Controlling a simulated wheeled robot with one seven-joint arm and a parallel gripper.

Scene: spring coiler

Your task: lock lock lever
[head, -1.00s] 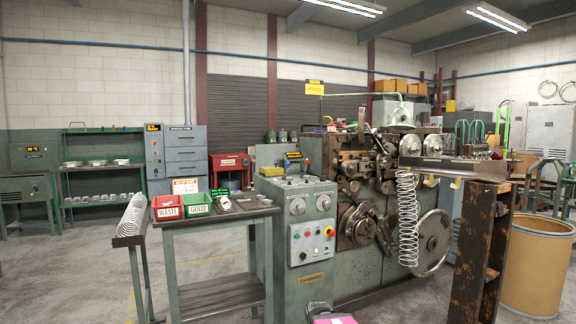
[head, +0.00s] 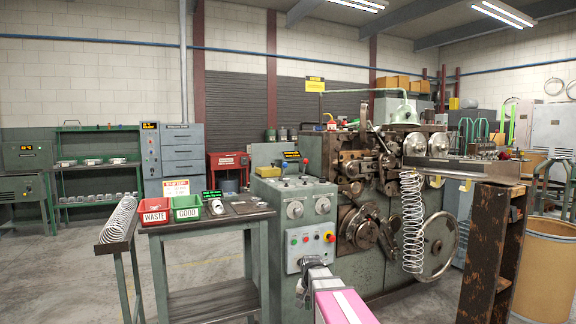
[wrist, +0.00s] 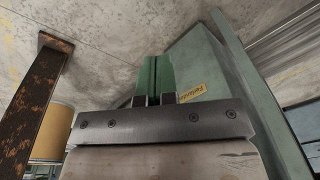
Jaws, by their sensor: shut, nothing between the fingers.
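Two short levers stand on top of the green control console: one with a red knob (head: 306,162) and one with a blue knob (head: 284,163). I cannot tell from the pictures which part is the lock lever. My gripper (head: 312,262) is low in front of the console (head: 268,235), well below these knobs. In the wrist view, my gripper (wrist: 153,98) is shut and empty. The console's labelled front face (wrist: 192,92) is beyond it. No lever is clear in the wrist view.
A side table (head: 212,222) with a red WASTE bin (head: 155,212) and a green GOOD bin (head: 186,208) stands left of the console. A rusty stand (head: 489,240) and brown drum (head: 548,268) are at right. A hanging spring (head: 412,220) is before the coiler.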

